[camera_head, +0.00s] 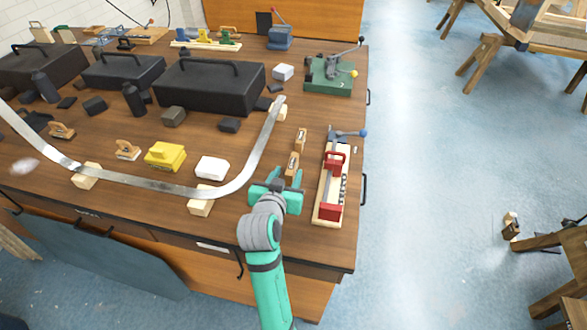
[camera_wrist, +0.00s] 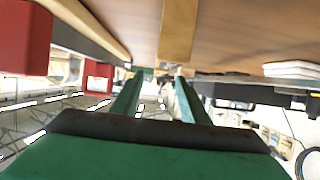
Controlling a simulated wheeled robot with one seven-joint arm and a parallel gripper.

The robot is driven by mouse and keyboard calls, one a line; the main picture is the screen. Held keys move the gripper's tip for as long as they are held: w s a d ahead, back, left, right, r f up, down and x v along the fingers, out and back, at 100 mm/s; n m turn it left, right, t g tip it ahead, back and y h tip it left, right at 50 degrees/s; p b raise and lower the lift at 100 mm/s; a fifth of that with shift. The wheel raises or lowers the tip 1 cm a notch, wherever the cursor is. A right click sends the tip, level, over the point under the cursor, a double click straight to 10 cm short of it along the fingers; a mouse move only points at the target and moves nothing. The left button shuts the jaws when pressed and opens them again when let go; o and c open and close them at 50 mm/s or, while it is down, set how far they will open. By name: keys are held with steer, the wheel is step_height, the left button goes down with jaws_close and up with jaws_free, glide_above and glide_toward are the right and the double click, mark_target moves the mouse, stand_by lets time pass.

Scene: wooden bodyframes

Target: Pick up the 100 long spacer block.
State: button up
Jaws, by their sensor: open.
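Two small wooden blocks lie on the workbench in the head view, a nearer one (camera_head: 292,166) and a farther one (camera_head: 300,140). I cannot read a label that tells which is the 100 long spacer block. My gripper (camera_head: 283,178) is open and empty at the front part of the bench, right beside the nearer block. In the wrist view a pale wooden block (camera_wrist: 178,32) shows just beyond the open fingers (camera_wrist: 158,82), slightly right of their middle. I cannot tell whether the fingers touch it.
A wooden fixture with red clamps (camera_head: 331,190) stands close to my gripper's right. A curved metal strip (camera_head: 262,150) on wooden supports runs to the left. A white block (camera_head: 212,168) and yellow block (camera_head: 165,156) lie left. The bench's right edge is near.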

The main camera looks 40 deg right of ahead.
mark_target(291, 167)
steer(key=shift+x, duration=2.8)
jaws_close()
